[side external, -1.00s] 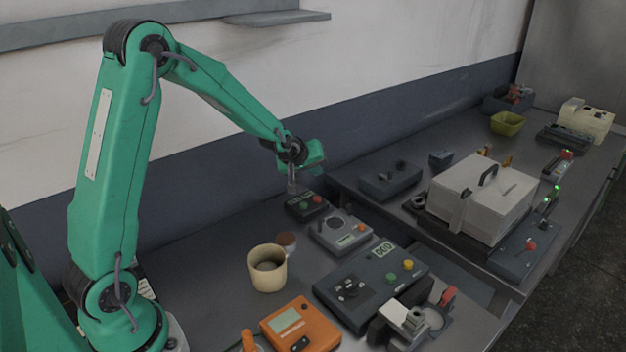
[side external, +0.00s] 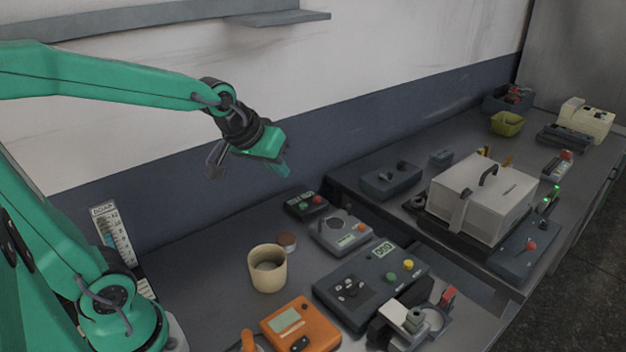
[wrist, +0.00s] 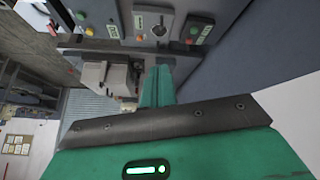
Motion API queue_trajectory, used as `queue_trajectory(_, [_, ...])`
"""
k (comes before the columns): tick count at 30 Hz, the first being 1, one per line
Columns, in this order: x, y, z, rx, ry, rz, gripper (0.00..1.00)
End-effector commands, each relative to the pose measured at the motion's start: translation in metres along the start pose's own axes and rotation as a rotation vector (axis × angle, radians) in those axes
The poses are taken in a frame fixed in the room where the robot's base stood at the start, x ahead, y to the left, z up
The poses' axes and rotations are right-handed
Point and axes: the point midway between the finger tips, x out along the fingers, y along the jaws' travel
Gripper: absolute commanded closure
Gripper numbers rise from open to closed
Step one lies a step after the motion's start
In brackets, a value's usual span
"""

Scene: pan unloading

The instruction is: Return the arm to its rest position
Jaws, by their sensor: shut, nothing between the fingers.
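A beige cup (side external: 268,270), an orange meter (side external: 300,325), a dark control box (side external: 370,285) and small grey devices (side external: 341,232) stand on the near bench. A white lidded box (side external: 482,200) and a yellow-green bin (side external: 506,124) stand farther right. The air around my gripper is clear.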

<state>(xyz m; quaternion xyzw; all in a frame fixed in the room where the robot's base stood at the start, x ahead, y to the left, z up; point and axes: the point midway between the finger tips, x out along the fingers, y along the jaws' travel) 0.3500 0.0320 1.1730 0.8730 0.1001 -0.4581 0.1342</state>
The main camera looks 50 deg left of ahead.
Motion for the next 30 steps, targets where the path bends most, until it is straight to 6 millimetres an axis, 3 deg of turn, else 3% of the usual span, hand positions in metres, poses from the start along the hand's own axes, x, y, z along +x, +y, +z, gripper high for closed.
queue_trajectory(6, [-0.037,0.002,0.039,0.131,-0.039,0.013,1.0])
queue_trajectory(15, [-0.069,-0.004,0.089,0.286,-0.092,0.029,1.0])
queue_trajectory(21, [-0.077,-0.006,0.104,0.332,-0.11,0.034,1.0])
queue_trajectory(30, [-0.077,-0.006,0.106,0.336,-0.113,0.034,1.0])
